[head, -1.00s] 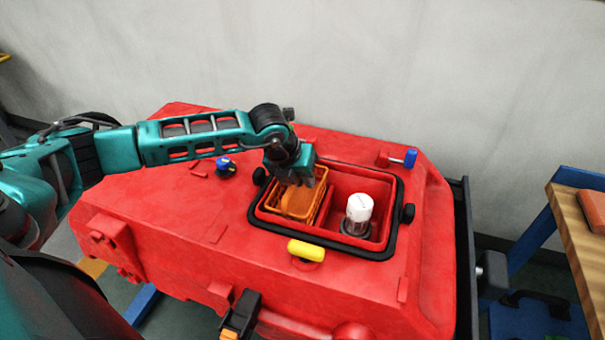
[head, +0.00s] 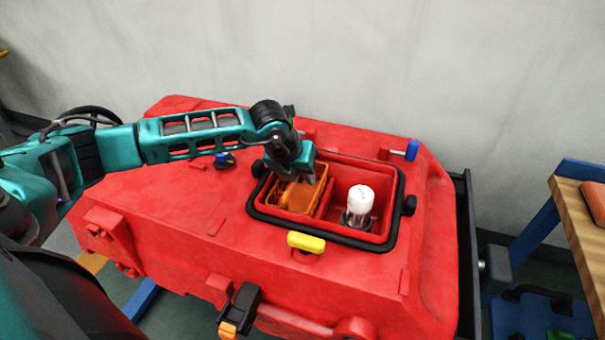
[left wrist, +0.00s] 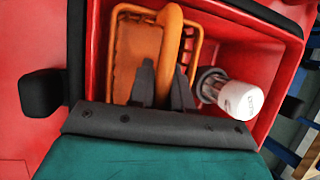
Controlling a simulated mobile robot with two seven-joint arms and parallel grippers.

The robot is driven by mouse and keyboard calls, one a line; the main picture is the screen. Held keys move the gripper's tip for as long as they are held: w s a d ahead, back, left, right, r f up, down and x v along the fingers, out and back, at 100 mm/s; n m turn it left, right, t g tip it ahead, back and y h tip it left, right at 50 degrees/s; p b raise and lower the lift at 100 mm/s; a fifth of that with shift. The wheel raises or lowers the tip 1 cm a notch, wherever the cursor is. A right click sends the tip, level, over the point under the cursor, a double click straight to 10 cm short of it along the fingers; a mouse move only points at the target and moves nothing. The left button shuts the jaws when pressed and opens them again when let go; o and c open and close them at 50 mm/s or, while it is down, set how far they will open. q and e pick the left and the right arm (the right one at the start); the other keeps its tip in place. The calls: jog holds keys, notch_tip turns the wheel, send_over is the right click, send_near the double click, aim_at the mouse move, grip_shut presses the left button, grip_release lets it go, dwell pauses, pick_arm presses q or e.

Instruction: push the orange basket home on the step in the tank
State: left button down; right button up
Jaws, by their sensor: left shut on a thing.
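The orange basket (head: 304,194) sits in the left part of the opening of the red tank (head: 364,235). In the left wrist view the basket (left wrist: 133,50) shows its slatted walls and an upright orange handle (left wrist: 167,50). My left gripper (head: 290,175) reaches down over the basket from the upper left. In the left wrist view its fingers (left wrist: 163,85) are shut on the handle, one on each side. The step under the basket is hidden, so I cannot tell how the basket rests on it. My right gripper is not in view.
A white-capped cylinder (head: 361,200) stands in the tank right of the basket, and shows in the left wrist view (left wrist: 240,99). A black rim (head: 399,205) with knobs surrounds the opening. A yellow tab (head: 306,242) lies in front. A wooden bench (head: 583,215) stands at right.

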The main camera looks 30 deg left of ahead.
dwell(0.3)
pick_arm(q)
jog(key=shift+f+b, duration=0.65)
jog(key=shift+b, duration=0.05)
jog(key=shift+f, duration=0.1)
jog(key=shift+f+b, duration=0.35)
jog(key=shift+b, duration=0.15)
jog(key=shift+f+b, duration=0.35)
jog(key=shift+f, duration=0.1)
jog(key=shift+r, duration=0.15)
dwell(0.7)
jog(key=c, duration=1)
grip_release()
jog(key=shift+o, duration=0.5)
